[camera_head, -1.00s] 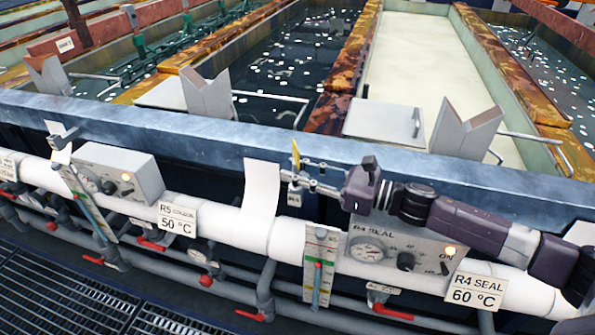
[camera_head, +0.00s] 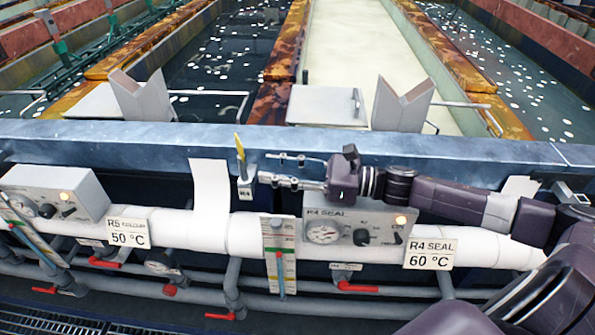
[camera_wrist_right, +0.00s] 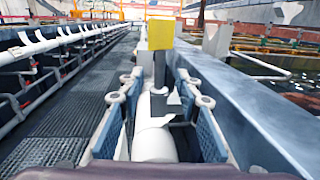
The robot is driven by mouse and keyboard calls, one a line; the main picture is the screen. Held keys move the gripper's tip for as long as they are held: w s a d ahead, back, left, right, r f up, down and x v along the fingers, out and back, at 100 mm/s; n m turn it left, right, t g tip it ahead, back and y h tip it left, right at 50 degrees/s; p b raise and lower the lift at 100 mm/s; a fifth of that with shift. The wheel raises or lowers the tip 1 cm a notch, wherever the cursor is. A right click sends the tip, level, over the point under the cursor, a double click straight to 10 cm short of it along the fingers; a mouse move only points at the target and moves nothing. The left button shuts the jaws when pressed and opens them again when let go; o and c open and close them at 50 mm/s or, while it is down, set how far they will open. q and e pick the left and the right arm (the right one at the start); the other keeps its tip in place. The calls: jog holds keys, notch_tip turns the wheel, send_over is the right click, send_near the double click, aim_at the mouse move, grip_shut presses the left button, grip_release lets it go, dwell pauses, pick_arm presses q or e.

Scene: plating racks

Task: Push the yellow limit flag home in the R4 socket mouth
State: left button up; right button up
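The yellow limit flag (camera_head: 240,147) stands nearly upright, slightly tilted, at the R4 socket (camera_head: 245,172) on the tank's front rim. I cannot tell how deep its stem sits in the mouth. My right gripper (camera_head: 272,168) is just right of the flag, pointing left, with its fingers apart and empty. A small gap shows between fingertips and flag. In the right wrist view the yellow plate (camera_wrist_right: 160,33) and its dark stem stand ahead, beyond the spread fingers (camera_wrist_right: 163,95). My left gripper is out of view.
A white sheet (camera_head: 210,200) hangs left of the socket. The white pipe (camera_head: 180,222), the R4 SEAL control box (camera_head: 350,228) and a thermometer strip (camera_head: 279,255) lie below. The blue rim (camera_head: 100,143) runs behind, with a grey V-shaped rest (camera_head: 402,104) on it.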

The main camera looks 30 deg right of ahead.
jog(key=shift+v, duration=2.5)
